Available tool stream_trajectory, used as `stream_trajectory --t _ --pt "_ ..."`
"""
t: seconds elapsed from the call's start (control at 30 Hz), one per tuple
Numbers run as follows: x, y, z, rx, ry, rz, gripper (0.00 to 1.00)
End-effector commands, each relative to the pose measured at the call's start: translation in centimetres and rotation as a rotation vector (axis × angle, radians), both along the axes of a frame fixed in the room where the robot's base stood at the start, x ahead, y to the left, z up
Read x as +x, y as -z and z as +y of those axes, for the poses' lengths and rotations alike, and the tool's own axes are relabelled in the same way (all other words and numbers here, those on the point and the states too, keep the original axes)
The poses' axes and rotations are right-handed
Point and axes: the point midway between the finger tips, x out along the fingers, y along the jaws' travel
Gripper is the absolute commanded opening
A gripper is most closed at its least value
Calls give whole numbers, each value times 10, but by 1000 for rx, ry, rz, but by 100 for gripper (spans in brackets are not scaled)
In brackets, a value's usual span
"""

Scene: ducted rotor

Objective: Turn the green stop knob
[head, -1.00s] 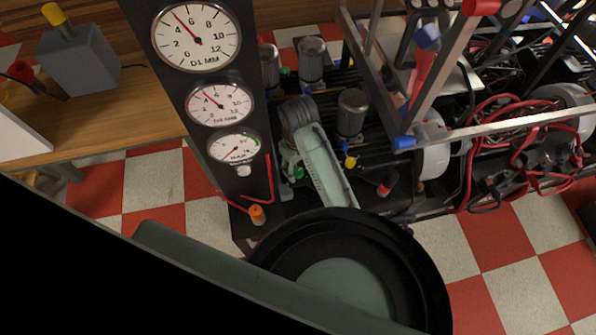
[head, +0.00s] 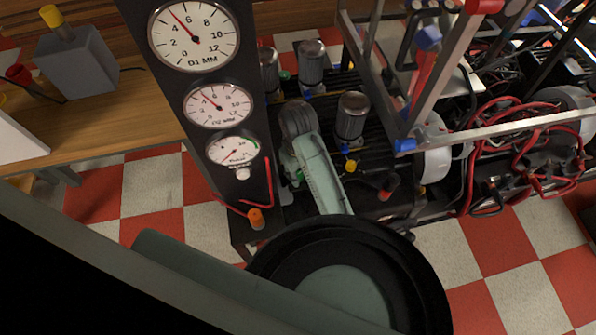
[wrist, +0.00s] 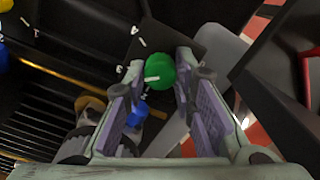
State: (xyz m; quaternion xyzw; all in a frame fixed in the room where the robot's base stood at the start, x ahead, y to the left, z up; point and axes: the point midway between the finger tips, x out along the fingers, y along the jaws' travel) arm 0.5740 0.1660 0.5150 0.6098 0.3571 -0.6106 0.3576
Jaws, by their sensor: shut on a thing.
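The green stop knob (wrist: 160,71) shows in the wrist view with a white mark on its front edge, on a dark plate with small white marks. My gripper (wrist: 162,78) has one finger on each side of the knob and is shut on it.
A blue knob (wrist: 137,114) sits close by my left finger. The black gauge panel (head: 190,88) stands just left of my arm. Small motors (head: 351,116), a metal frame (head: 480,134) and red cables (head: 520,165) crowd the right. An orange-capped part (head: 256,217) is near the panel's foot.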

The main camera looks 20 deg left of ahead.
Motion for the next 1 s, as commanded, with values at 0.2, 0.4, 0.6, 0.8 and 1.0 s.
stream_trajectory --t 0.2,0.4,0.6,0.8,1.0 --pt "-1 0 1 1 -1 2 0" --pt "-1 -1 1 3 69 4 0" --pt "0 0 1 2 140 1 0" --pt "0 0 1 3 138 1 29" --pt "0 0 0 2 138 0 42"
